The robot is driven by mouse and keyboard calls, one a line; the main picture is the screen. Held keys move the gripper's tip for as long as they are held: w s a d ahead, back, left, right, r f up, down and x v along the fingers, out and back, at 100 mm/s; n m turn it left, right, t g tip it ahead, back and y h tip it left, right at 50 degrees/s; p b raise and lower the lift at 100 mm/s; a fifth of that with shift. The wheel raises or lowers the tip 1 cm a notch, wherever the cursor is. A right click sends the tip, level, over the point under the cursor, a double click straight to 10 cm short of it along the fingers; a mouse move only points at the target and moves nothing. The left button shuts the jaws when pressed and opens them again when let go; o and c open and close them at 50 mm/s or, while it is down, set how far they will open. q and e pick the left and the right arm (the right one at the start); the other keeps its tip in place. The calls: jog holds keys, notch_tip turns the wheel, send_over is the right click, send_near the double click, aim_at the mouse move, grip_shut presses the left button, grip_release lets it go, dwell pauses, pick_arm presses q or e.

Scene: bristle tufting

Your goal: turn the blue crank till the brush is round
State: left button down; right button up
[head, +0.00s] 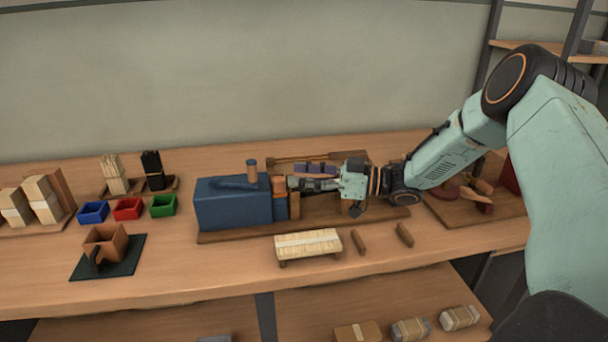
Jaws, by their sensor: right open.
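The blue machine (233,205) stands on a wooden base board in the middle of the bench. A blue crank arm (238,182) lies along its front upper side, with a brown upright knob (252,168) at its right end. My right gripper (300,185) reaches in from the right, level with the machine's right end. It is open, its fingers beside a small orange-brown part (279,184) there; whether they touch it I cannot tell. I cannot make out a brush in the machine; the gripper hides part of that end. My left gripper is not in view.
A low stand with pale bristles (308,244) and two short brown pieces lie in front. Blue (93,212), red (127,209) and green (163,206) bins stand left, near a brown box (105,243) on a dark mat. Purple blocks (316,169) sit behind my gripper.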

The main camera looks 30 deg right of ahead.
jog(key=shift+r+p, duration=0.35)
jog(key=shift+p, duration=0.05)
jog(key=c, duration=0.3)
jog(key=shift+s+a+r+m+t+p, duration=0.15)
jog(key=shift+s+a+m+t+p, duration=0.25)
jog(key=shift+s+a+m+p, duration=0.6)
jog(key=c, duration=0.3)
jog(key=s+a+n+t+h, duration=0.1)
jog(key=s+a, duration=0.1)
jog(key=s+a+n+t+h+p, duration=0.1)
jog(key=a, duration=0.1)
jog(key=shift+s+r+n+t, duration=0.1)
jog(key=shift+s+n+t, duration=0.3)
grip_shut()
jog(key=s+f+n+t+h, duration=0.15)
jog(key=s+n+h, duration=0.3)
jog(key=n, duration=0.75)
jog(key=w+d+b+x, duration=0.1)
jog(key=d+b+x, duration=0.1)
jog(key=x, duration=1.1)
jog(key=shift+w+f+b, duration=0.2)
jog(key=shift+w+b, duration=0.15)
jog(key=shift+b, duration=0.15)
